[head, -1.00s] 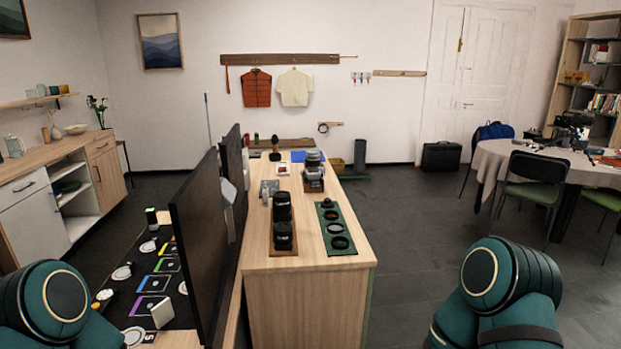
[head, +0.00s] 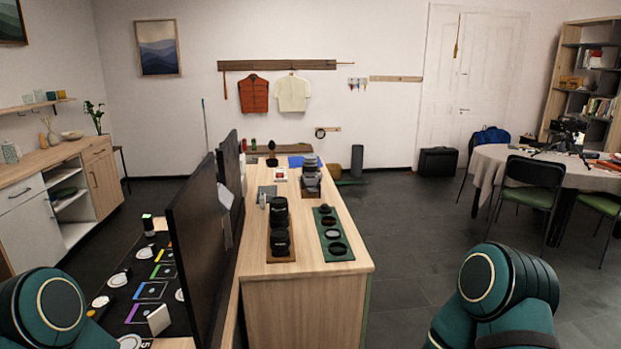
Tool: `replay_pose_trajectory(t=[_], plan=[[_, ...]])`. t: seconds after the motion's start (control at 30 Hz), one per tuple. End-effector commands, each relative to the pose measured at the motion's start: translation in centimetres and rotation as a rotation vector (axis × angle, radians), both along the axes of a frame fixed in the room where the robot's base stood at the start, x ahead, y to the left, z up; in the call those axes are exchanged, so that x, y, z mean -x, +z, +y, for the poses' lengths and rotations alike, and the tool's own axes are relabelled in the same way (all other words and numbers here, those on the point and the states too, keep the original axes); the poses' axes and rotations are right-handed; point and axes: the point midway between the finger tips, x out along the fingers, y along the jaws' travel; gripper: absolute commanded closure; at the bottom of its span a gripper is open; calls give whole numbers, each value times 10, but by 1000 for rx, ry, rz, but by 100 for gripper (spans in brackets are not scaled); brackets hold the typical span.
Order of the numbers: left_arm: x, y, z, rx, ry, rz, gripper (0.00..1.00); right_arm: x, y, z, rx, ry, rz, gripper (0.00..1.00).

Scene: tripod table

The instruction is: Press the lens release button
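A grey-and-black camera-like body with a lens (head: 311,175) stands upright near the far right of the wooden counter. Two black lenses (head: 280,226) stand in line on a brown board nearer the front. A dark camera-like device (head: 570,127) is on the round table at the right. No release button can be made out at this distance. Neither gripper is in view; only my green arm links show at the lower left and lower right.
The wooden counter (head: 304,302) stands ahead, with a green tray (head: 340,255) of round rings on it. Dark upright panels (head: 196,255) line its left side. Chairs (head: 530,185) surround the clothed table (head: 488,165). Dark floor is open between counter and table.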

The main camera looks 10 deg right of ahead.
Motion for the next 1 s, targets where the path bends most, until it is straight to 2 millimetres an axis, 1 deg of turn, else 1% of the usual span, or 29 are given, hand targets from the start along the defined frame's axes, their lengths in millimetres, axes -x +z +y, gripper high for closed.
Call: replay_pose_trajectory(t=[0.03,0.07,0.1,0.13,0.17,1.0], plan=[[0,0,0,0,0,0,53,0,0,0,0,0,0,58],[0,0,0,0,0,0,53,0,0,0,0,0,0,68],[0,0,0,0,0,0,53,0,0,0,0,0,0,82],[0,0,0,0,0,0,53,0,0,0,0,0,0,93],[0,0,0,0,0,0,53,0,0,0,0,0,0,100],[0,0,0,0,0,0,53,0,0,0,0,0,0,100]])
